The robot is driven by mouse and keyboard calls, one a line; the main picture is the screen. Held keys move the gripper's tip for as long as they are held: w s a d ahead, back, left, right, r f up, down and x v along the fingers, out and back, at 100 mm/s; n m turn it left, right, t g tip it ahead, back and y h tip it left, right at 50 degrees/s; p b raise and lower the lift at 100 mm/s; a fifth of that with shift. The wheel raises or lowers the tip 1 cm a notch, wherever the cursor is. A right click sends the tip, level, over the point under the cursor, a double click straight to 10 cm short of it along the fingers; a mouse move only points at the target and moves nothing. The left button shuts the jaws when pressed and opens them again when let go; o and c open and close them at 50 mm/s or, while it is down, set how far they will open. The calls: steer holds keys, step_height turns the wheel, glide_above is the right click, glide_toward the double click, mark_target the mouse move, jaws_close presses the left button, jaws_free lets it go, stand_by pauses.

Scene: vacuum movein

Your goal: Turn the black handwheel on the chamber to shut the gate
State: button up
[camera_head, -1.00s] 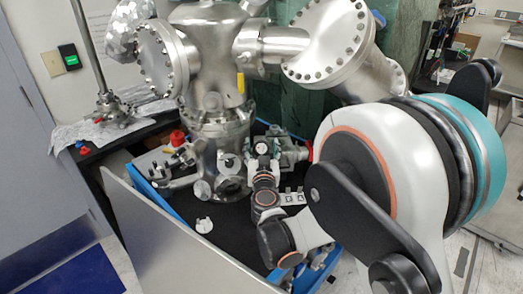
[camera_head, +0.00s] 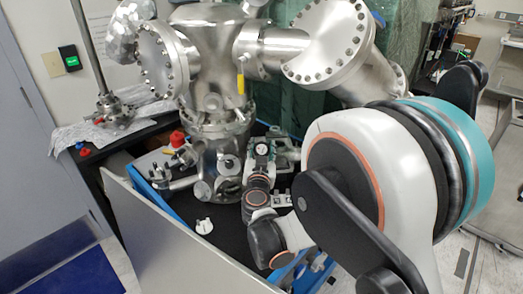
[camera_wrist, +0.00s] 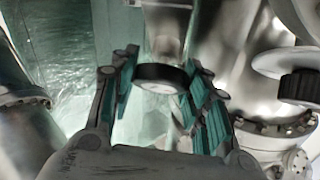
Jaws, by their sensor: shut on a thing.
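The steel chamber (camera_head: 208,90) stands upright at the back of a dark-topped bench in the head view. My gripper (camera_head: 262,150) is in front of it, low and to the right of its lower body. In the wrist view my gripper (camera_wrist: 165,88) has its teal-padded fingers on either side of the black handwheel (camera_wrist: 160,71), shut on its rim. The wheel has a pale face, and a metal shaft or body rises behind it. The wheel also shows small between the fingers in the head view (camera_head: 262,149). The gate itself cannot be seen.
A second black knob (camera_wrist: 301,86) on a pale disc is at the right of the wrist view. A grey panel (camera_head: 185,235) edges the bench front. Steel flanges crowd the space above.

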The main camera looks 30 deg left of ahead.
steer(key=m+h+p, duration=0.1)
steer(key=m+h, duration=0.5)
steer(key=m, duration=0.2)
steer(key=shift+r, duration=0.1)
steer(key=m+g+h+p, duration=0.1)
steer(key=m+h, duration=0.2)
steer(key=m, duration=0.1)
steer(key=shift+m+g+h+p, duration=0.7)
steer(key=shift+m+g+h, duration=0.15)
steer(key=shift+m, duration=0.75)
steer(key=o, duration=1.1)
steer(key=shift+c, duration=0.2)
steer(key=v, duration=1.2)
